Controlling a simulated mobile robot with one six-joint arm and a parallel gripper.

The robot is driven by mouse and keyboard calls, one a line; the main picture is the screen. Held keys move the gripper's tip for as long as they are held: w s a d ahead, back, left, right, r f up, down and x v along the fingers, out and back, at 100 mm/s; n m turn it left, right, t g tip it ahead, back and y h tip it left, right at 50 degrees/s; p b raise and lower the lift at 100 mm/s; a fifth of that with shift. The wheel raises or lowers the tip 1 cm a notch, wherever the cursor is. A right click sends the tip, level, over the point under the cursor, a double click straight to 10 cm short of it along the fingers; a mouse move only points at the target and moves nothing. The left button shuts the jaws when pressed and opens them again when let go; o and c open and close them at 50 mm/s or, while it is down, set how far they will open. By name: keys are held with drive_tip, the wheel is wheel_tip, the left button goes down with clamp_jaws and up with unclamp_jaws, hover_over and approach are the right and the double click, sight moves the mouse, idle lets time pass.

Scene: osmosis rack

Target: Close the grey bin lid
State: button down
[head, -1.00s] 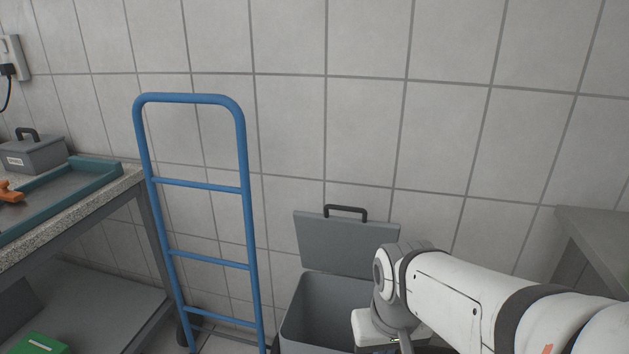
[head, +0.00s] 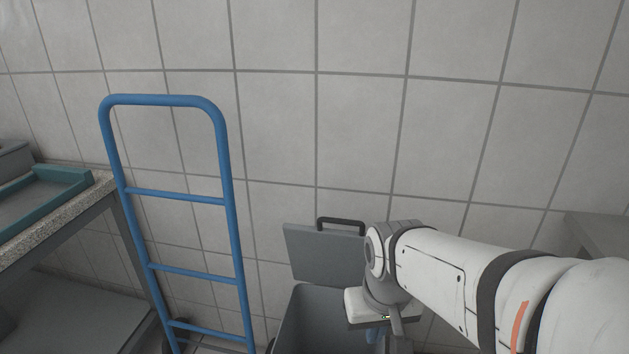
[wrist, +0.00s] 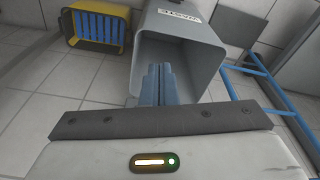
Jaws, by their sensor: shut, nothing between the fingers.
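The grey bin (head: 318,318) stands open against the tiled wall at the lower middle of the head view, its lower part cut off by the frame. Its grey lid (head: 318,256) stands raised at the back, with a dark handle (head: 341,222) on its top edge. My arm hides the lid's right side and part of the bin. In the wrist view, my gripper (wrist: 158,70) is shut and empty, its fingers in front of the bin's open mouth (wrist: 193,62). I cannot tell whether they touch the bin.
A blue hand truck (head: 232,235) stands left of the bin. A bench with a teal tray (head: 50,195) is at the far left, and a grey table (head: 598,232) at the right.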

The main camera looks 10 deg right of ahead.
drive_tip(key=w+r+m+p, duration=0.1)
drive_tip(key=w+r+p, duration=0.55)
drive_tip(key=w, duration=0.25)
drive_tip(key=w+d+r+m+p, duration=0.1)
drive_tip(key=w+r+p, duration=0.55)
drive_tip(key=w, duration=0.25)
drive_tip(key=w+r+m+p, duration=0.2)
drive_tip(key=w+r+p, duration=0.4)
drive_tip(key=w+p, duration=0.3)
hover_over(347, 233)
drive_tip(key=shift+t+h, duration=0.4)
drive_tip(key=x, duration=0.3)
drive_tip(key=s+x, duration=0.1)
drive_tip(key=x, duration=0.7)
drive_tip(key=shift+s+a+f, duration=0.25)
drive_tip(key=shift+a, duration=0.05)
drive_tip(key=shift+s+a+f, duration=0.15)
drive_tip(key=shift+s+f, duration=0.15)
drive_tip(key=shift+s, duration=0.05)
